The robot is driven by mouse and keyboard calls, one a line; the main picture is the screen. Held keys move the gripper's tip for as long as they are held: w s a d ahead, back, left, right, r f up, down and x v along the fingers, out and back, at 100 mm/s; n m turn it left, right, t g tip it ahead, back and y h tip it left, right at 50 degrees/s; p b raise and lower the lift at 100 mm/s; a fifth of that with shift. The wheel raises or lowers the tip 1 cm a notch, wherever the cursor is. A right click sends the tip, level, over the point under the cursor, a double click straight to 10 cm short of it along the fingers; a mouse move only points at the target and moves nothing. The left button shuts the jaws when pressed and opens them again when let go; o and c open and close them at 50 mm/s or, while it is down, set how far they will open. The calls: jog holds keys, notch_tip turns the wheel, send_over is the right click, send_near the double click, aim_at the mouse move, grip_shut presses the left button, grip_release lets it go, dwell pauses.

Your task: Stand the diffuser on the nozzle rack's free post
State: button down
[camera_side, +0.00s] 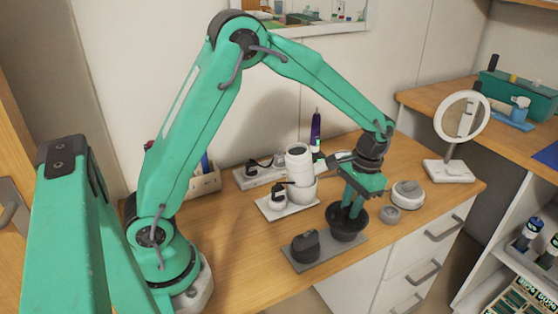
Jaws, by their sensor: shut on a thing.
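The diffuser (345,230) is a dark, bowl-shaped piece with its open side up. It is at the right end of the nozzle rack (330,258), a flat grey plate near the front of the wooden top. It looks upright. The post under it is hidden, so I cannot tell whether it is seated. My gripper (352,209) points down into the bowl, its green fingers shut on the diffuser; the fingertips are partly hidden by the rim. A dark nozzle (305,246) stands at the rack's left end.
A white tray with a white jar (299,162) stands behind the rack. Small round containers (407,194) are right of my gripper, with a round mirror (462,117) beyond. A purple bottle (316,131) stands at the back. The front left of the top is clear.

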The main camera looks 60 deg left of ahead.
jog(key=shift+f, duration=0.6)
jog(key=c, duration=1.2)
grip_release()
jog(key=shift+r, duration=0.1)
jog(key=r, duration=0.2)
jog(key=w+r, duration=0.1)
jog(key=r, duration=0.4)
jog(key=shift+w+d+r, duration=0.1)
jog(key=shift+w, duration=0.05)
jog(key=shift+r, duration=0.15)
